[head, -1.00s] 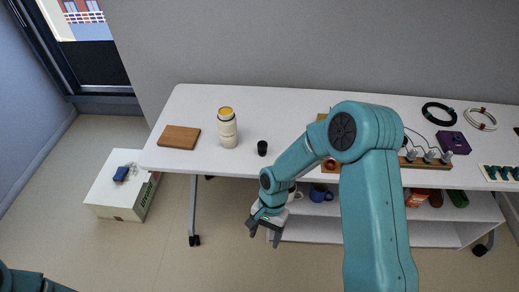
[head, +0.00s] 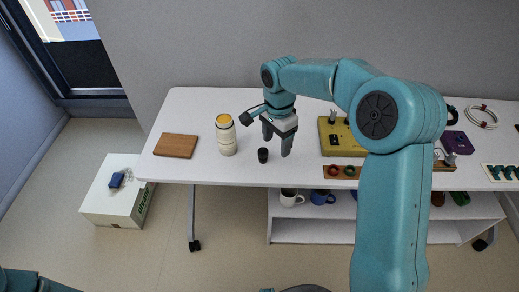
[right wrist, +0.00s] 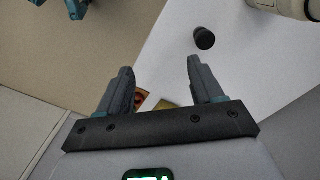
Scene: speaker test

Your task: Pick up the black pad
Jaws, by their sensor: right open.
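The black pad (head: 263,155) appears as a small dark cylinder on the white table, near its front edge. It also shows in the right wrist view (right wrist: 204,38), beyond the fingertips and right of centre. My right gripper (head: 277,141) hangs above the table, fingers pointing down, just right of the pad in the head view. Its jaws are open with nothing between them, as the right wrist view (right wrist: 160,66) also shows. The gripper is apart from the pad. My left gripper is not seen; only a teal part of mine shows at the bottom left corner.
A cream bottle with an orange top (head: 226,135) stands left of the pad. A brown wooden board (head: 176,146) lies further left. A yellow-green box (head: 339,138) and a strip with rings (head: 345,172) lie right. The table (head: 200,104) is clear behind the bottle.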

